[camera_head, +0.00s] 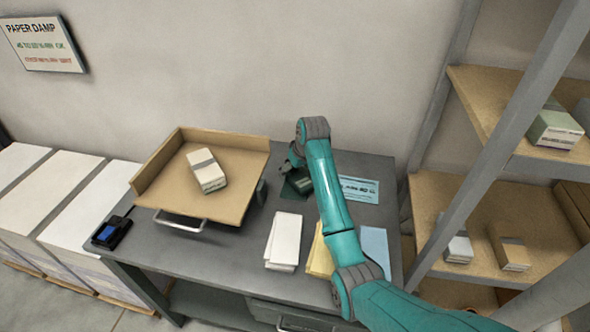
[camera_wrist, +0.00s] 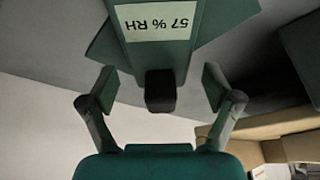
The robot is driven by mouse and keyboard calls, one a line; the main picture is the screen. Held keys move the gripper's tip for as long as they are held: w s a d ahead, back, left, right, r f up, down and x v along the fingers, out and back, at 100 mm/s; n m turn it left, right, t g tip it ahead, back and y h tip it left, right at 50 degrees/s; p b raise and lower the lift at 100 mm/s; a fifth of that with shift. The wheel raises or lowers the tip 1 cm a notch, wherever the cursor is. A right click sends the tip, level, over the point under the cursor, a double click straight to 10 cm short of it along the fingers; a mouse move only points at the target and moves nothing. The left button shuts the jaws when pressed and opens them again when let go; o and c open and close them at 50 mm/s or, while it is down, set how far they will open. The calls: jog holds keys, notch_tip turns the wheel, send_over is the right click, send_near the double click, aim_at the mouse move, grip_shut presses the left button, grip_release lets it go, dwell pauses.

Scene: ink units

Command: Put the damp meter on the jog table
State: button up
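The damp meter (camera_wrist: 158,50) is a dark green device with a pale "57 % RH" readout, upside down in the wrist view, and a black stub at its near end. In the head view it shows as a small dark green shape (camera_head: 298,184) at the back of the grey bench, partly hidden by my arm. My gripper (camera_head: 291,166) is over it. In the wrist view its two fingers (camera_wrist: 158,84) are spread on either side of the black stub, with gaps on both sides. The jog table (camera_head: 150,181) is the tilted brown tray left of my gripper, with a paper block on it.
A white paper block (camera_head: 207,171) lies on the upper middle of the tray. A black device with a blue screen (camera_head: 111,233) sits at the bench's left end. White (camera_head: 284,241), yellow and blue sheets lie in front. Shelves (camera_head: 440,188) stand at right.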

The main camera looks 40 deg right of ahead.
aim_at(303, 181)
jog(key=shift+r, duration=0.15)
jog(key=v, duration=1.2)
dwell(0.4)
